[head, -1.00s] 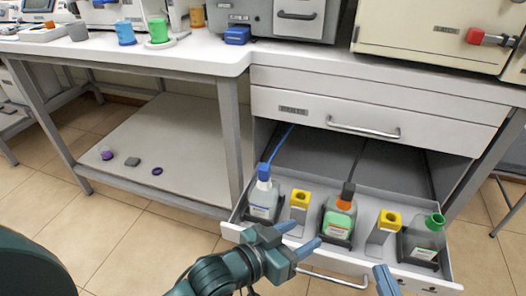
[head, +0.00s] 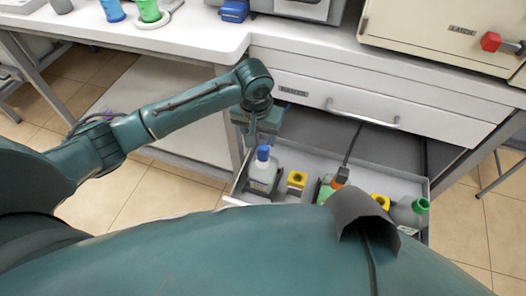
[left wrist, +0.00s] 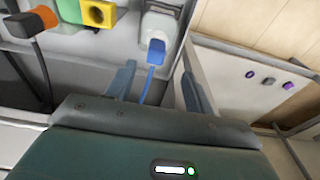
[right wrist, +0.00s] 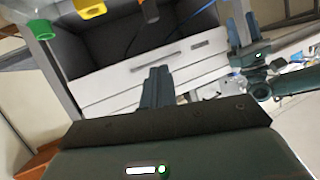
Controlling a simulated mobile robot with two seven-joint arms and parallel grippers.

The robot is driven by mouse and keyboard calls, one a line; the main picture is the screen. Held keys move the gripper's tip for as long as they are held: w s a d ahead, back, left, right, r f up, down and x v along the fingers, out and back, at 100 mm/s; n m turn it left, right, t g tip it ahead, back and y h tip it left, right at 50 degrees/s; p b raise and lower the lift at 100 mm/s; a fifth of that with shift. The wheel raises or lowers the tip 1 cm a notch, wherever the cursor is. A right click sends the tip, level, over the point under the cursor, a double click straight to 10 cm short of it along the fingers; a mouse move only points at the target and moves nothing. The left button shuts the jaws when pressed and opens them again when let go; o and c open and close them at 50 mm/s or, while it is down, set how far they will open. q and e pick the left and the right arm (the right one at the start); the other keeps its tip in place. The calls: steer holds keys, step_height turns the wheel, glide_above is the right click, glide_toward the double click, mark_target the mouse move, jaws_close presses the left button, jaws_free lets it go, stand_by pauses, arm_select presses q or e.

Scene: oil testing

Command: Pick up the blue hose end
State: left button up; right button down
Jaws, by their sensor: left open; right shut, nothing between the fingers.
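The blue hose end (head: 263,152) caps a clear bottle (head: 262,178) at the left end of the open drawer. It also shows in the left wrist view (left wrist: 157,50), on the bottle (left wrist: 161,22), with the thin blue hose (left wrist: 148,86) running back between my fingers. My left gripper (left wrist: 160,82) is open, one finger on each side of the hose, a little short of the hose end. In the head view it is above and behind the bottle, partly hidden by its own wrist. My right gripper (right wrist: 158,72) is shut and empty, in front of the drawer unit.
My arms cover much of the head view.

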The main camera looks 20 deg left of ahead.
mark_target(263, 149)
arm_select(q)
steer(key=f, duration=0.3)
steer(key=shift+w+f+b, duration=0.2)
steer(key=shift+f+b, duration=0.05)
steer(key=shift+b, duration=0.05)
steer(key=f, duration=0.1)
steer(key=f+b, duration=0.1)
steer(key=f, duration=0.1)
steer(key=w+f, duration=0.1)
steer(key=shift+d+f+b, duration=0.3)
steer(key=shift+f+b, duration=0.05)
steer(key=shift+f, duration=0.25)
steer(key=c, duration=1)
steer(key=shift+c, duration=0.2)
arm_select(e)
steer(key=shift+s+d+r+t, duration=0.15)
steer(key=shift+s+d+t, duration=0.2)
steer(key=shift+d+t, duration=0.1)
